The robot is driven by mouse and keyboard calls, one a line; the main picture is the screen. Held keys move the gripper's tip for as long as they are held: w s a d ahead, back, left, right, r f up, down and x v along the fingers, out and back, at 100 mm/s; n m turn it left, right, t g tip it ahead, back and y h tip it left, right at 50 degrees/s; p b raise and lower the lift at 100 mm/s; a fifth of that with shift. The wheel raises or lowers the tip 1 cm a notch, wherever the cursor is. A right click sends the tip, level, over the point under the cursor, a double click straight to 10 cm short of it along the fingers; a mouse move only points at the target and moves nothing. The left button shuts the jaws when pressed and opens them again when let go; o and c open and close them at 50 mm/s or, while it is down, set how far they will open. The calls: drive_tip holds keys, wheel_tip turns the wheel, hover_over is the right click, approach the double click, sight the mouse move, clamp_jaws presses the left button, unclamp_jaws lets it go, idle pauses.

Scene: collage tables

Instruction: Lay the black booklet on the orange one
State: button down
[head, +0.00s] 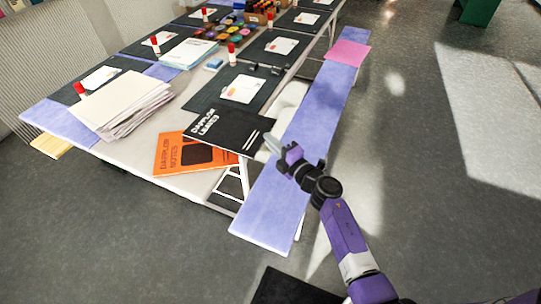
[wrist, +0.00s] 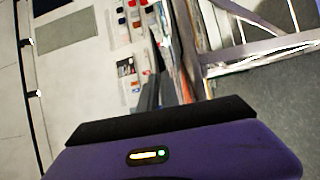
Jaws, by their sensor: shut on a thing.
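The black booklet (head: 230,128) with white lettering is at the near end of the table in the head view. My gripper (head: 273,145) is shut on its right edge. The orange booklet (head: 172,152), with dark lettering and a dark square, lies on the table to the lower left. The black booklet covers the orange one's upper right part in the picture; I cannot tell whether they touch. In the wrist view my gripper's dark fingers (wrist: 152,92) show, but the held booklet is not clear.
A stack of paper (head: 122,103) lies left of the booklets. A dark mat (head: 215,85) with a white card and a red-capped glue stick lies behind them. A lilac bench (head: 285,190) runs along the table's right side. Open floor (head: 420,190) lies farther right.

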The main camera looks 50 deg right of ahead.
drive_tip(key=shift+f+b, duration=1.15)
drive_tip(key=shift+f, duration=1)
drive_tip(key=shift+f, duration=0.2)
drive_tip(key=c, duration=1.6)
unclamp_jaws()
drive_tip(key=shift+r, duration=0.15)
